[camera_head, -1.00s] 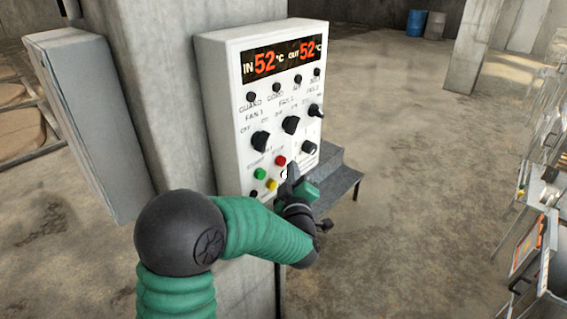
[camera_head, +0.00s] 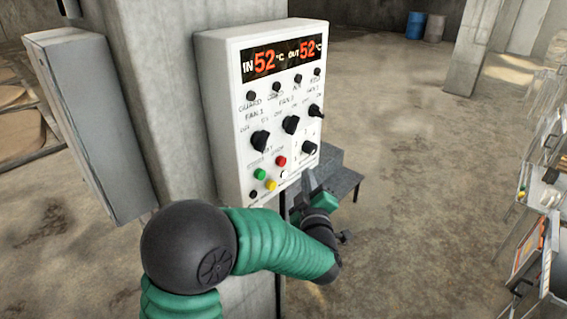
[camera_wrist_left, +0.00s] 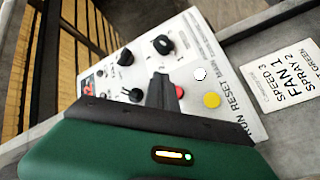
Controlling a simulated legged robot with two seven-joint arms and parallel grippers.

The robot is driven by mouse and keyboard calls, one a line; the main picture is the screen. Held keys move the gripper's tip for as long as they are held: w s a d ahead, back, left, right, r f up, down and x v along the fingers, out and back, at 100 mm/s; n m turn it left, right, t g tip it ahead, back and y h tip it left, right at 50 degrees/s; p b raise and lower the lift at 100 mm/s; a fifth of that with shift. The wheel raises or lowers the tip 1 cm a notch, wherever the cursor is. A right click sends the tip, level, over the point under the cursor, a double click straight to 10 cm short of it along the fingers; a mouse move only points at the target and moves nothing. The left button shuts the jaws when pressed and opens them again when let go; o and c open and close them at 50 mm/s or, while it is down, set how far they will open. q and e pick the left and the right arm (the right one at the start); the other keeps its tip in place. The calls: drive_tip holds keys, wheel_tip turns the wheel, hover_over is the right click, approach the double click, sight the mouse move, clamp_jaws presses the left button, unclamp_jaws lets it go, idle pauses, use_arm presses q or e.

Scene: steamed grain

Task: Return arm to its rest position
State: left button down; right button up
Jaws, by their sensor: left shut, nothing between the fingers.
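My left arm comes in from the bottom left of the head view, and my left gripper (camera_head: 308,180) is just below and right of the white control panel's (camera_head: 222,110) lower edge. The gripper is shut and empty. In the left wrist view, the shut fingers (camera_wrist_left: 160,88) point at the panel (camera_wrist_left: 205,45), with the red, white and yellow (camera_wrist_left: 212,100) buttons close by; the red one is partly hidden. In the head view the panel displays read 52 for IN and OUT. My right gripper is not in view.
The panel hangs on a concrete pillar (camera_head: 168,130), with a grey box (camera_head: 95,125) on its left side. A dark metal step or table (camera_head: 340,185) stands behind my gripper. Metal equipment (camera_head: 535,200) lines the right edge. Open concrete floor lies between.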

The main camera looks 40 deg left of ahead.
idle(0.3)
use_arm(q)
drive_tip(key=w+d+f+m+h+b, duration=0.1)
drive_tip(key=d+f+m+h+b, duration=0.1)
drive_tip(key=d+f+m+h, duration=0.7)
drive_tip(key=s+d+f+m+g+h+b, duration=0.1)
drive_tip(key=s+d+f+m+g, duration=0.1)
drive_tip(key=s+d+f, duration=0.3)
drive_tip(key=s+d+f+m+g+h+b, duration=0.1)
drive_tip(key=s+f+m+g, duration=0.15)
drive_tip(key=f, duration=0.45)
drive_tip(key=s+f+m+g+h+b, duration=0.1)
drive_tip(key=s+f+m+g, duration=0.3)
drive_tip(key=s, duration=1.2)
wheel_tip(320, 180, down, 4)
drive_tip(key=g, duration=0.3)
drive_tip(key=shift+s+a+f, duration=0.2)
drive_tip(key=shift+a+f, duration=0.05)
drive_tip(key=shift+d, duration=0.1)
